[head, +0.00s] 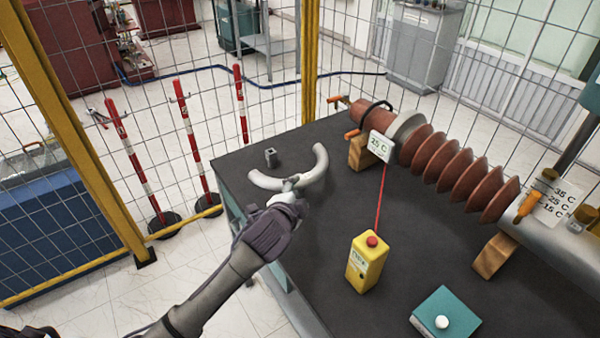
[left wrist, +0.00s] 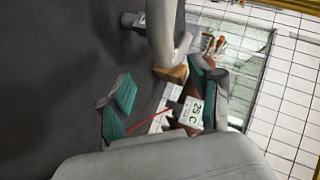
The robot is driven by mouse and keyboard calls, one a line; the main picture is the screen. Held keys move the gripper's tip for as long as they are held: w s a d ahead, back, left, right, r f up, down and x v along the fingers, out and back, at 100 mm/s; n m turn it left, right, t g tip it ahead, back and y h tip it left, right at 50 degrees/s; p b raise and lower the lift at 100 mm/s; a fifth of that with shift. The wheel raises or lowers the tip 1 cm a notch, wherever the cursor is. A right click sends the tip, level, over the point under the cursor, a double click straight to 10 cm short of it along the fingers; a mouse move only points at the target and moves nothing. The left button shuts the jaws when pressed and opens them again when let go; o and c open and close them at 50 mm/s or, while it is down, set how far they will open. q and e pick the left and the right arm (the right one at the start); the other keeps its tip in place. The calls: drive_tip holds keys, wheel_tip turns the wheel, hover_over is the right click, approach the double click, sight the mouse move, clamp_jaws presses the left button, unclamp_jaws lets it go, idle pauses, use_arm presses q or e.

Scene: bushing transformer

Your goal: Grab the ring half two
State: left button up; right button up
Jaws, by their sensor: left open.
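One pale grey ring half (head: 316,168) lies on the dark table top, near its left edge. My left gripper (head: 291,184) is at the middle of its curve in the head view, and the fingers partly hide it. In the left wrist view the ring half (left wrist: 163,32) reaches down toward the space between my two teal-padded fingertips (left wrist: 168,90), which stand apart. I cannot tell whether the fingers touch it. My right gripper is not in view.
A small grey block (head: 270,157) stands behind the ring half. A yellow box with a red button (head: 367,262), a teal box (head: 446,312) and a ribbed brown bushing (head: 440,160) occupy the table to the right. Wire fencing stands behind.

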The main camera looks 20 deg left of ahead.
sight(302, 183)
use_arm(q)
drive_tip(key=shift+x, duration=1.15)
drive_tip(key=x, duration=0.1)
drive_tip(key=p+x, duration=0.1)
drive_tip(key=x, duration=0.2)
drive_tip(key=shift+w+a+r, duration=0.2)
drive_tip(key=shift+w+a, duration=0.1)
drive_tip(key=shift+a, duration=0.05)
drive_tip(key=shift+w+f, duration=0.25)
drive_tip(key=shift+w, duration=0.15)
clamp_jaws()
